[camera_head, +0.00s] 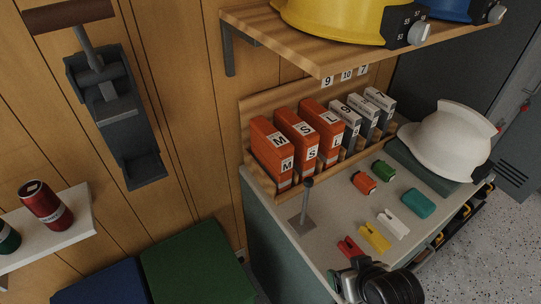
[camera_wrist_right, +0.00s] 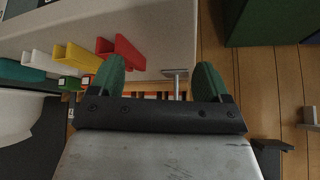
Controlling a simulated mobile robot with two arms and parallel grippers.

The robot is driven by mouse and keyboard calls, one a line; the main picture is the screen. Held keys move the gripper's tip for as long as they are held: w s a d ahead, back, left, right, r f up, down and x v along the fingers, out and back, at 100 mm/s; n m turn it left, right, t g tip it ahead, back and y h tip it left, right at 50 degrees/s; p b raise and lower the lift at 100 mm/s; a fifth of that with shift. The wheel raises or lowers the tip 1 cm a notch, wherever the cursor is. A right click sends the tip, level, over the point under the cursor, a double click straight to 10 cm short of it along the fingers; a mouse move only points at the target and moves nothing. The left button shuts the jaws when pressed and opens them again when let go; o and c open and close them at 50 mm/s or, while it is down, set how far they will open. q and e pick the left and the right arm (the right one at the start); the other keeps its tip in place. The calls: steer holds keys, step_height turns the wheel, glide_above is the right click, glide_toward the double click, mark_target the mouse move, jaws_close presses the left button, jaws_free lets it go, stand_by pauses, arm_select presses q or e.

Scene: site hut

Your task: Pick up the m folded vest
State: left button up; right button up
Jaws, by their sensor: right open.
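The M folded vest (camera_head: 271,152) is an orange pack with a white M label. It stands upright in the leftmost slot of a wooden rack (camera_head: 244,114) on the cabinet top. Orange packs labelled S (camera_head: 297,137) and L (camera_head: 322,132) stand to its right. My right gripper (camera_wrist_right: 160,78) is open and empty, its two green fingers apart. In the head view part of my right arm (camera_head: 392,287) shows at the bottom, in front of the cabinet and apart from the vest. In the wrist view the rack is mostly hidden behind the gripper. My left gripper is not in view.
A small metal post (camera_head: 305,205) stands on the worktop in front of the rack. Red, yellow and white clips (camera_head: 374,237), small blocks (camera_head: 364,182) and a white helmet (camera_head: 446,142) lie to the right. A shelf (camera_head: 300,45) with a yellow helmet (camera_head: 335,18) overhangs the rack.

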steer(key=w+a+r+n+t+y, duration=0.25)
steer(key=w+a+r, duration=0.35)
steer(key=w, duration=0.4)
steer(key=n+t+y, duration=0.2)
steer(key=y, duration=0.1)
glide_toward(288, 151)
steer(key=shift+m, duration=0.25)
steer(key=x, duration=0.3)
steer(key=p+x, duration=0.1)
steer(key=x, duration=0.1)
steer(key=shift+w+f, duration=0.25)
steer(key=shift+w, duration=0.15)
steer(key=shift+w+a+p, duration=0.2)
steer(key=shift+p, duration=0.1)
steer(key=p+x, duration=0.1)
steer(key=x, duration=0.3)
steer(key=shift+s+a+r, duration=0.1)
steer(key=shift+a, duration=0.05)
steer(key=shift+w+a, duration=0.15)
steer(key=shift+w, duration=0.1)
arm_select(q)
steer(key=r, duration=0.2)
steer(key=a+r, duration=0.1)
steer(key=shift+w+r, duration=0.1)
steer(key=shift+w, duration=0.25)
